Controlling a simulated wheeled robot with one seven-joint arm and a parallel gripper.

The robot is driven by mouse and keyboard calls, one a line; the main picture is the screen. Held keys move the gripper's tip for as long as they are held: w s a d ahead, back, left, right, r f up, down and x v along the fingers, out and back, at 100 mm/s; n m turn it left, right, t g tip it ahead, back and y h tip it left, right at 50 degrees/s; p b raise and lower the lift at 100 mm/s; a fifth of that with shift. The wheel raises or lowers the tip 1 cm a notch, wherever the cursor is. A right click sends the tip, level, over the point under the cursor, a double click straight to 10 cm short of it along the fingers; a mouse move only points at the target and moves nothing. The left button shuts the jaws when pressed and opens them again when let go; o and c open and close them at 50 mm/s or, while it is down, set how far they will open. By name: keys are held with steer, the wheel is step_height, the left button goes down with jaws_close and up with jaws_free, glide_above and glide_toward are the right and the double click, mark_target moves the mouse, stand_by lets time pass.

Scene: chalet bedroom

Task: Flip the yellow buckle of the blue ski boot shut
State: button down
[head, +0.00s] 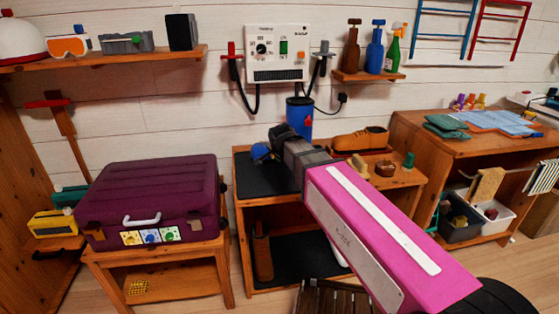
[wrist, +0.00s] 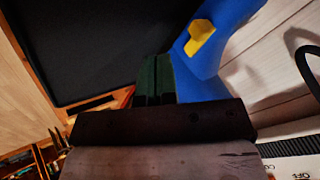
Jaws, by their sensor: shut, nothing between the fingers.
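The blue ski boot (head: 300,114) stands on the bench at the middle of the head view; my wrist hides its lower part. In the wrist view the blue boot (wrist: 237,22) runs down from the upper right. Its yellow buckle (wrist: 199,38) is an angular piece on the boot's side, and I cannot tell how far it stands out. My gripper (wrist: 155,62) is shut and empty, with dark green fingers. The fingertips appear left of and below the buckle, apart from it in the picture. They overlap the boot's edge; contact cannot be told.
A control box (head: 277,54) with hanging cables is on the wall behind. A purple suitcase (head: 155,188) is on a stand at left. A dark mat (wrist: 85,40) lies left of the fingers.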

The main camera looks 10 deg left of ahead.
steer(key=v, duration=0.6)
steer(key=shift+a, duration=0.6)
steer(key=shift+s, duration=0.1)
